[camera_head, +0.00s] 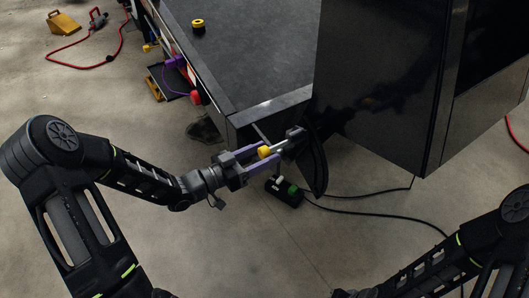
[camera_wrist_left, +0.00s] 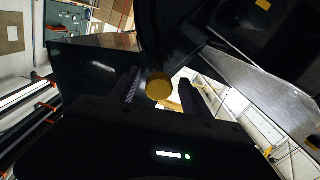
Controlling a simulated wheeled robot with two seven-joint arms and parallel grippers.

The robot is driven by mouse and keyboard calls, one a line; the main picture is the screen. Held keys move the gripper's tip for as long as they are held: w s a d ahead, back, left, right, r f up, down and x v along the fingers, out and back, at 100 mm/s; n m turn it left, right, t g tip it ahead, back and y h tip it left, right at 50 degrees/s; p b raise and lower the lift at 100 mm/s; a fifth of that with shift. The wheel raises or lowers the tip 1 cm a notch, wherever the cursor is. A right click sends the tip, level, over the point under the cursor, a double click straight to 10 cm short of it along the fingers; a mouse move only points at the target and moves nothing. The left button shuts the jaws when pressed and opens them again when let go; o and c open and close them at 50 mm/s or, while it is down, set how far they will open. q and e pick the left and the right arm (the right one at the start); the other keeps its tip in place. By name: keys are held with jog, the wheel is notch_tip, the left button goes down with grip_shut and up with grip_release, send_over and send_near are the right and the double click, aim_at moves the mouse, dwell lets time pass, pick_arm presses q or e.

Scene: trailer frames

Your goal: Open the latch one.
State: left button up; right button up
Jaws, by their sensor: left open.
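The latch has a yellow round knob (camera_head: 264,152) on a short metal pin, beside a dark bracket at the trailer's front corner. My left gripper (camera_head: 259,161) is open, with its purple-edged fingers on either side of the knob. In the left wrist view the knob (camera_wrist_left: 159,87) shows end-on between the two dark fingers (camera_wrist_left: 166,92); I cannot tell whether they touch it. Part of the pin and bracket is hidden by the fingers. My right arm enters at the lower right, and its gripper is outside the picture.
The trailer's grey deck (camera_head: 245,45) and a large black box (camera_head: 375,85) stand beyond the latch. A small black block (camera_head: 285,192) with green and white parts sits below, with black cables running right. Another yellow-topped piece (camera_head: 198,26) stands on the deck.

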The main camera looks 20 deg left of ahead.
pick_arm(q)
jog(key=p+v, duration=0.1)
jog(key=v, duration=0.6)
dwell(0.4)
